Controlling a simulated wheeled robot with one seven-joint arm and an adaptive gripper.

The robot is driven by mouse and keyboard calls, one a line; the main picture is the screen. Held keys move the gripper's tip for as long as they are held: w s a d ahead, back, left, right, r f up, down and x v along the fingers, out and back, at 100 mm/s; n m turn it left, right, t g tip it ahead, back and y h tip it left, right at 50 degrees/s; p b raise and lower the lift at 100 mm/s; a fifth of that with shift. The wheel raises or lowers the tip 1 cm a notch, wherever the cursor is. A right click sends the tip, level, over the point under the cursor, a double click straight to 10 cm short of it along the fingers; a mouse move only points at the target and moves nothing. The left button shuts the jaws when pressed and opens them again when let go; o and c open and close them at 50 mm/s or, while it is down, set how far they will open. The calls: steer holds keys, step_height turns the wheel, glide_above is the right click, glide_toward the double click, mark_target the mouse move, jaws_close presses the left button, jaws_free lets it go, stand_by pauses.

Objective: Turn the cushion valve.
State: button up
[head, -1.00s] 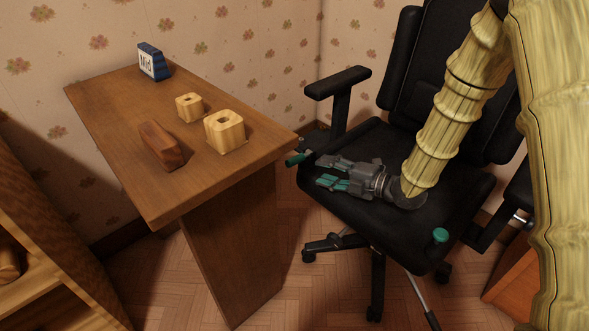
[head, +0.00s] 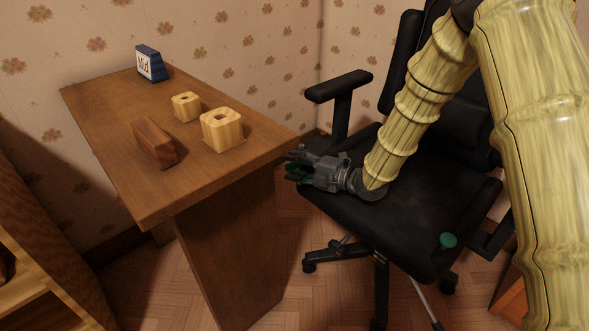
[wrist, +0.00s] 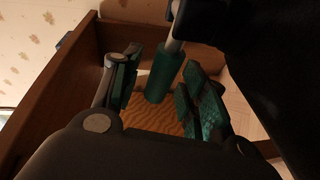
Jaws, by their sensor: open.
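A black office chair (head: 400,235) stands right of the desk. In the wrist view, a green cylindrical grip on a metal rod (wrist: 162,70) sits between my fingers. In the head view my gripper hides this grip, at the seat's left edge. I cannot tell by label which one is the cushion valve. My gripper (head: 294,167) is open over the seat's left edge, its fingers (wrist: 160,96) on either side of the green grip with visible gaps.
The wooden desk (head: 110,105) is close to the left of my gripper. It carries a blue-and-white "Mid" block (head: 151,64), two pale wooden blocks with holes (head: 222,131) (head: 187,107) and a dark wooden block (head: 154,144). The chair's armrest (head: 339,86) rises behind my gripper.

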steer(key=shift+w+a, duration=0.15)
steer(key=shift+a, duration=0.15)
steer(key=shift+c, duration=0.3)
jaws_close()
steer(key=shift+d, duration=0.1)
